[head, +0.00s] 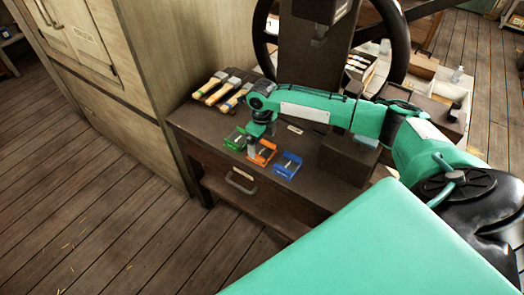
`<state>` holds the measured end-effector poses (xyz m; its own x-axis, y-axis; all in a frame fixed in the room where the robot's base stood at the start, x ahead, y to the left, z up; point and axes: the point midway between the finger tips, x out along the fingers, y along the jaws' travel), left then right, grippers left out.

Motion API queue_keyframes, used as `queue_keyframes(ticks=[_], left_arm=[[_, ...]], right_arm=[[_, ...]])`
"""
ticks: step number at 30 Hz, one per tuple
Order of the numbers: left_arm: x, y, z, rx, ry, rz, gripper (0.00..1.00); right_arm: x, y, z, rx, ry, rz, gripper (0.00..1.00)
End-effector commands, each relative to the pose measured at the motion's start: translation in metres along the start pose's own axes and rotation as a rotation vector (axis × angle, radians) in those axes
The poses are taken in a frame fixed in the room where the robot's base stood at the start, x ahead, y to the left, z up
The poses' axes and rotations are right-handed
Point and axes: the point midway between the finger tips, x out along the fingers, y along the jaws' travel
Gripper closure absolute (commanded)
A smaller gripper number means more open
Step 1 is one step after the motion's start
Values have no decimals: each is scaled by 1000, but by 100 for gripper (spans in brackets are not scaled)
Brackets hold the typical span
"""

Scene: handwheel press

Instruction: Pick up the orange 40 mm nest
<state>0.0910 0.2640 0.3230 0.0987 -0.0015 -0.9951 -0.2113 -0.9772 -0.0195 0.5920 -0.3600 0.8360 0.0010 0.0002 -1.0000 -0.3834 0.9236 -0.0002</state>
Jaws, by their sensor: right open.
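The orange nest (264,155) sits on the dark wooden bench top near its front edge. It is the middle one of a row of three, between a green nest (236,138) on the left and a blue nest (288,164) on the right. My right gripper (254,147) is open and points down at the left side of the orange nest, partly covering it. I cannot tell whether its fingers touch the nest. My left gripper is not in view.
The press (318,60) with its large black handwheel (404,42) stands behind my right arm. Several brushes (210,84) lie at the bench's back left. A dark block (346,160) stands right of the nests. A tall cabinet (135,70) borders the bench's left.

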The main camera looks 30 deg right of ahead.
Motion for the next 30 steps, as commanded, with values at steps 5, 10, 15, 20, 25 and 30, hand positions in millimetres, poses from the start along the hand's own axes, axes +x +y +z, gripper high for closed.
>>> queue_keyframes(ticks=[5,10,15,20,25,30], left_arm=[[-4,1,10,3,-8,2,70],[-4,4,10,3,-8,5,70],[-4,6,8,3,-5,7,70],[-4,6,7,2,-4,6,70],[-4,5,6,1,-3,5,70],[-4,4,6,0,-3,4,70]], right_arm=[[26,-1,1,0,2,1,4],[35,-1,0,0,2,0,4],[35,-1,0,0,1,0,4],[35,-1,1,0,1,0,35],[34,-1,1,1,0,0,66],[34,-1,1,1,-1,0,66]])
